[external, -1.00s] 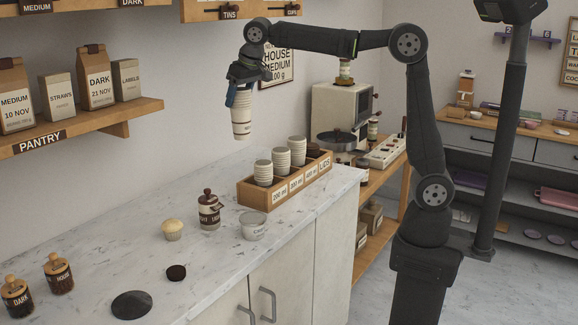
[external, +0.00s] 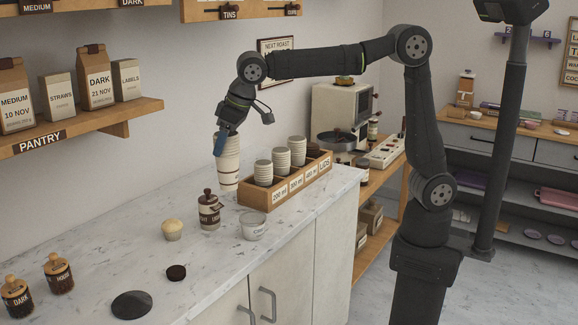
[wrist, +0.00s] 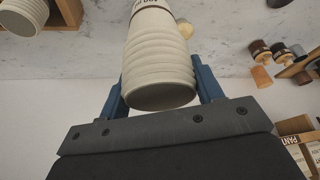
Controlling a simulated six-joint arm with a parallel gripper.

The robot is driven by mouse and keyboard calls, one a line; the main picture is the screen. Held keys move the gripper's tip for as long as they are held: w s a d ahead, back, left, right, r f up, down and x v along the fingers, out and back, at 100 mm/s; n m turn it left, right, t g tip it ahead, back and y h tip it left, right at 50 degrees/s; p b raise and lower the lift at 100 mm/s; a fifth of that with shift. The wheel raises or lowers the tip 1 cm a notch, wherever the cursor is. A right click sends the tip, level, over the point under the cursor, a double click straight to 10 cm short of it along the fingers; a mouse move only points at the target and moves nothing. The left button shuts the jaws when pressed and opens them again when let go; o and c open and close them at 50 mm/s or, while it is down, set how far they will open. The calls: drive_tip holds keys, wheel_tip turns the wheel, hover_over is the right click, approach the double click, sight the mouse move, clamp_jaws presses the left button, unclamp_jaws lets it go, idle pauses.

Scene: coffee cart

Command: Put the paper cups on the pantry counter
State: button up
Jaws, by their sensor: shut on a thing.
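My gripper (external: 222,140) is shut on a stack of white ribbed paper cups (external: 228,165), held nearly upright with a slight tilt. The stack hangs just left of the wooden cup rack, over the marble counter (external: 110,250); I cannot tell whether its bottom touches the counter. In the wrist view the held cups (wrist: 160,65) sit between the blue fingers (wrist: 160,90). More cup stacks (external: 297,151) stand in the rack (external: 285,195), which has size labels and a lids section.
A labelled jar (external: 209,210), a muffin (external: 172,230) and a small tub (external: 253,226) stand near the held stack. A dark cookie (external: 176,272), a black disc (external: 131,305) and two jars (external: 58,274) are nearer the front. The pantry shelf (external: 140,115) juts out at left.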

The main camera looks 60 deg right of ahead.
sight(224, 156)
drive_tip(key=f, duration=0.2)
drive_tip(key=a+f, duration=0.1)
drive_tip(key=f, duration=0.1)
drive_tip(key=shift+s, duration=0.15)
drive_tip(key=s+a+f, duration=0.3)
drive_tip(key=a+f, duration=0.7)
drive_tip(key=shift+f, duration=0.15)
drive_tip(key=shift+a+f, duration=0.1)
drive_tip(key=shift+f, duration=0.05)
drive_tip(key=o, duration=1.3)
drive_tip(key=shift+o, duration=0.2)
drive_tip(key=v, duration=1.2)
